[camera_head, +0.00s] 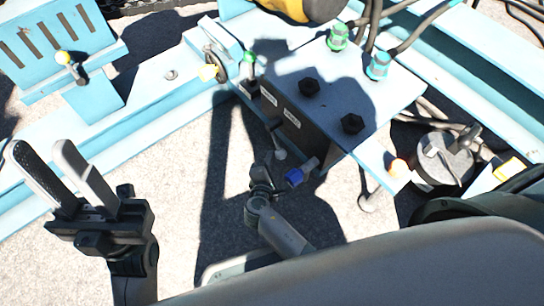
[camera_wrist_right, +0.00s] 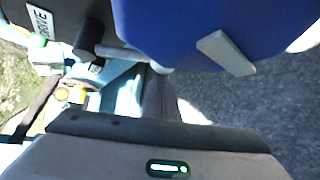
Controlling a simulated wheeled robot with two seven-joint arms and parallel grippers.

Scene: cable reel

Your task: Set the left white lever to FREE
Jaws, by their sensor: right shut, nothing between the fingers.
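The dark control box (camera_head: 300,130) carries white labels on its front face. A white lever (camera_head: 280,155) hangs from a dark hub on that face; in the right wrist view it is a pale rod (camera_wrist_right: 128,53) beside the dark hub. A blue knob (camera_head: 294,177) with a pale grey tab is to its right and fills the top of the wrist view (camera_wrist_right: 180,25). My right gripper (camera_head: 268,165) is shut and empty, just below the white lever; contact cannot be told. My left gripper (camera_head: 40,149) is open and empty at the far left.
A green-topped lever (camera_head: 249,58) stands at the box's left end. A label (camera_wrist_right: 42,20) in the wrist view reads DRIVE; no FREE label is legible. Blue frame beams (camera_head: 150,110) run behind. The concrete floor between my grippers is clear.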

